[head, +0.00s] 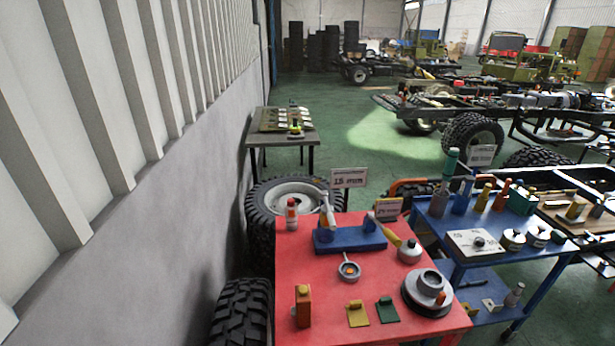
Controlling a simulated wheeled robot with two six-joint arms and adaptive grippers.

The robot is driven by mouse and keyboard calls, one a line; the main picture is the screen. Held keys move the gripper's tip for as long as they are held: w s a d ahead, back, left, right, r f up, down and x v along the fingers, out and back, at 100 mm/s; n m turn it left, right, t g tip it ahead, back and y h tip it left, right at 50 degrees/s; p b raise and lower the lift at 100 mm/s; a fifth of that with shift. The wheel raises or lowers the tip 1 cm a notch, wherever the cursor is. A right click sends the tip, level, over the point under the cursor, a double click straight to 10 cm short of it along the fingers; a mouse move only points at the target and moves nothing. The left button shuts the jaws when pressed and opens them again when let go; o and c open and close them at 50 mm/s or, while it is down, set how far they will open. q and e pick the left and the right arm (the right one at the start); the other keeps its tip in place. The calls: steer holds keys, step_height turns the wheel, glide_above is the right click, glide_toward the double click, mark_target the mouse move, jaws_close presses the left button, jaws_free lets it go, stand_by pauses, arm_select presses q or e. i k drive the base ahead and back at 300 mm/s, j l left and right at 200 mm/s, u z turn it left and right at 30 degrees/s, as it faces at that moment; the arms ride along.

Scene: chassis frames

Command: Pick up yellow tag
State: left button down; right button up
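The yellow tag (358,315) lies flat on the red table top (300,262), near its front edge. It is a small plate with a raised part at its upper end. A dark green tag (387,311) of similar shape lies just to its right. Neither of my grippers is in the head view. Nothing covers the yellow tag.
A ringed grey part (348,270) and a blue tool holder (349,239) are behind. A blue cart (455,247) stands right; a wall (150,220) left.

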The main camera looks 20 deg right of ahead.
mark_target(356, 313)
steer(key=z, duration=1.3)
